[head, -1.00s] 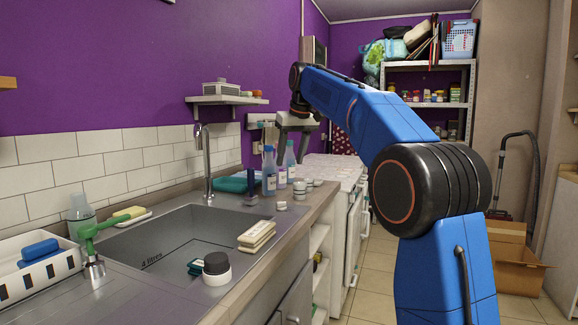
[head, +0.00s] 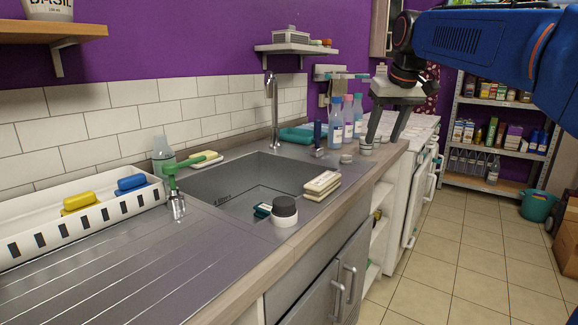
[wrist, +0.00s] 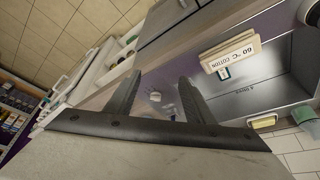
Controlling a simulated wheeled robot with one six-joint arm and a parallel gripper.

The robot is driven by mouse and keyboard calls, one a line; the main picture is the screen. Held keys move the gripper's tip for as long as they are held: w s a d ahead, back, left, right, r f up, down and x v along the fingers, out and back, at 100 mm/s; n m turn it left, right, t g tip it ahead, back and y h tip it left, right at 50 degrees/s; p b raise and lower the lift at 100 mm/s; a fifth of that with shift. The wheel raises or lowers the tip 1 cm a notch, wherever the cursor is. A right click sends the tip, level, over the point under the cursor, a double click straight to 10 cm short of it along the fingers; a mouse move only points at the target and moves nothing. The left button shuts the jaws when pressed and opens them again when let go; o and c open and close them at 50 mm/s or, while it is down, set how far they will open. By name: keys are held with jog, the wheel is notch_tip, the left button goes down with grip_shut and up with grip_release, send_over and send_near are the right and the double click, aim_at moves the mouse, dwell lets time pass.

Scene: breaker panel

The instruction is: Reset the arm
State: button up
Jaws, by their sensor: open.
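My gripper (head: 386,140) hangs from my blue arm at the upper right of the head view, fingers pointing down. It is open and nothing shows between its fingers. It is just right of several blue and pink bottles (head: 347,118) at the far end of the counter. In the wrist view, the two dark fingers (wrist: 160,80) stand apart, with the sink area beyond them. I cannot make out a breaker panel in either view.
A wall shelf (head: 297,49) is above.

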jog(key=s+d+f+m, duration=0.1)
jog(key=s+f, duration=1.4)
jog(key=s, duration=0.2)
jog(key=s+d+f, duration=0.2)
jog(key=s+f, duration=1.3)
jog(key=s, duration=0.3)
jog(key=shift+d+f+m+h, duration=0.3)
jog(key=shift+m+h, duration=0.1)
